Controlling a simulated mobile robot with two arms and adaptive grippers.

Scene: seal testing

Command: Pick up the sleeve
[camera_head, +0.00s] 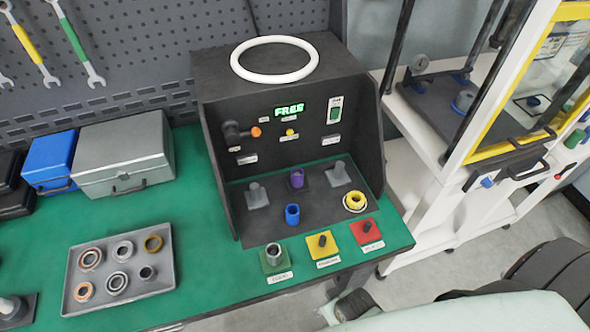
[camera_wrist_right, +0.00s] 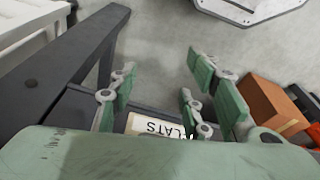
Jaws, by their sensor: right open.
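No part is labelled as a sleeve, so I cannot tell which one it is. Sleeve-like parts in the head view are a blue hollow cylinder (camera_head: 292,214) and a purple cylinder (camera_head: 297,178) on the test fixture, and a small dark grey cylinder (camera_head: 147,273) in the grey tray (camera_head: 122,306). The tray also holds several metal and copper-coloured rings. My right gripper (camera_wrist_right: 162,72) is open and empty in the wrist view, over floor beside a dark frame, away from these parts. In the head view its arm is at the bottom right. My left gripper is not in view.
The black test fixture (camera_head: 222,110) carries a white ring (camera_head: 274,60) and a display reading FREE. Green, yellow (camera_head: 323,245) and red square pads line the green table's front edge. Silver (camera_head: 123,160) and blue boxes stand behind the tray. A white-and-yellow cabinet is at right.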

